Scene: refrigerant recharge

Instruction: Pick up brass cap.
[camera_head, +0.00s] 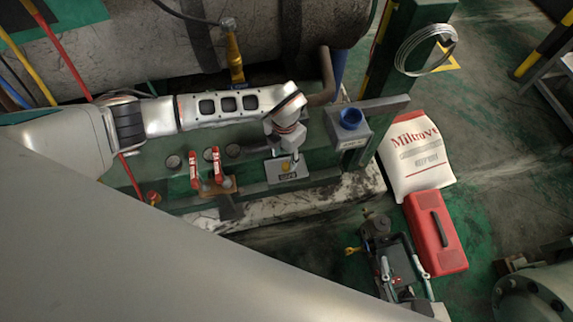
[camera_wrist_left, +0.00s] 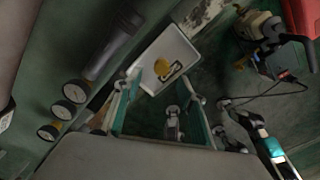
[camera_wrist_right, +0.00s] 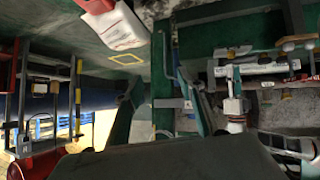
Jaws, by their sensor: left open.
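The brass cap (camera_head: 286,168) lies on a small light grey tray (camera_head: 273,176) on the green bench. In the left wrist view the brass cap (camera_wrist_left: 162,67) is a small yellow disc on the pale tray (camera_wrist_left: 178,47), beside a dark-marked label. My left gripper (camera_head: 291,158) is just above the tray in the head view, partly hidden by its wrist. In the left wrist view my left gripper (camera_wrist_left: 166,92) has its teal fingers spread with nothing between them, close to the tray's near edge. My right gripper (camera_wrist_right: 166,92) shows only in its wrist view, fingers apart and empty.
Red-handled valves (camera_head: 193,170) and several round gauges stand left of the tray. A grey box with a blue cup (camera_head: 350,117) is right of it. A white sack (camera_head: 416,158), a red toolbox (camera_head: 436,232) and a dark pump unit (camera_head: 385,250) stand on the floor.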

